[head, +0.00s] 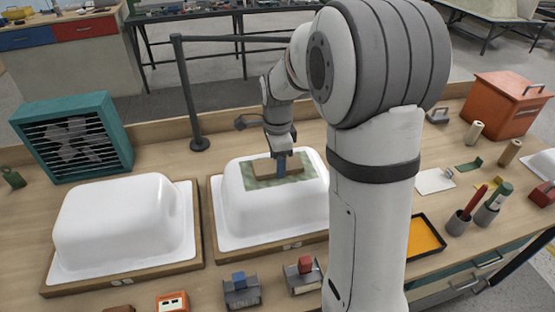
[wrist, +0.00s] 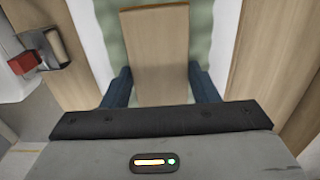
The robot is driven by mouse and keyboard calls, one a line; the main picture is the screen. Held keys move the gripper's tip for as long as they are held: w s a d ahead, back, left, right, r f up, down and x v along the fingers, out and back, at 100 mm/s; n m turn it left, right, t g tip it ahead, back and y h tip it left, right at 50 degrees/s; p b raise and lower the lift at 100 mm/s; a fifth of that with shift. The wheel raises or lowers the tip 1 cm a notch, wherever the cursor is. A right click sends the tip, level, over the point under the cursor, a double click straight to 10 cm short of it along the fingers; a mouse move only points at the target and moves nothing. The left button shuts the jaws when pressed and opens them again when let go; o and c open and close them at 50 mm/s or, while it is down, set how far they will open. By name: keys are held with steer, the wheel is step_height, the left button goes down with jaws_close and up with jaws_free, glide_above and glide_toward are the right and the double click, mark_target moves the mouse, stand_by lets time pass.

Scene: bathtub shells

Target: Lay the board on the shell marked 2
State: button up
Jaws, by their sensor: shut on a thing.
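Two white upturned shells stand on wooden frames in the head view: a left shell (head: 120,220) and a middle shell (head: 232,205). Each frame has a small front plate, too small to read. A mottled green patch (head: 252,183) covers part of the middle shell's top. My gripper (head: 281,166) is over that patch, its blue fingers shut on a tan wooden board (head: 263,170). In the wrist view the board (wrist: 155,50) lies between the fingers, above the green patch (wrist: 201,40). I cannot tell whether it touches the patch. My arm hides the middle shell's right end.
A teal fan box (head: 70,135) stands at the left, a black post (head: 190,90) behind the shells. Small tool holders (head: 240,290) line the front edge. Right of my arm are an orange-filled tray (head: 425,238), cups with tools (head: 460,222) and a red-orange box (head: 508,103).

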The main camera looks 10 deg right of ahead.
steer(key=shift+f, duration=0.15)
steer(key=o, duration=1.6)
steer(key=shift+c, duration=0.2)
steer(key=shift+r+p, duration=2.6)
steer(key=shift+r, duration=1)
